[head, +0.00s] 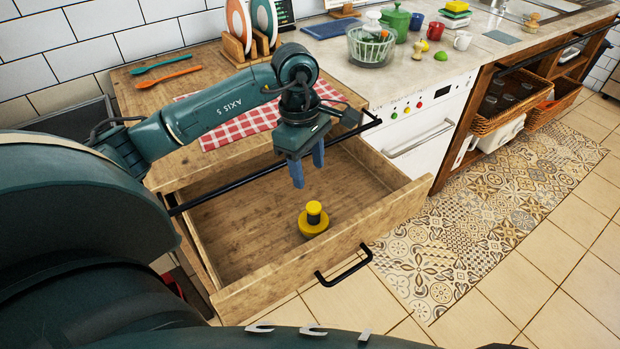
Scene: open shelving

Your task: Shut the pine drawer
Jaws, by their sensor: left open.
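The pine drawer (262,287) is pulled far out of the wooden cabinet below the counter. Its front panel carries a black bar handle (344,266). A yellow object with a black band and a knob (313,221) sits inside on the drawer floor. My left gripper (308,180), with blue fingers pointing down, is over the drawer, up and left of the yellow object in the picture. It is open and appears empty. The drawer's back end is partly hidden by my arm and the counter edge. My right gripper is not in view.
A red checked cloth (240,127) lies on the wooden counter behind my left arm, with two utensils (165,72) beyond it. A black rail (235,187) runs along the counter's front. A white oven (425,125) stands right of the drawer. The patterned mat (480,225) is clear.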

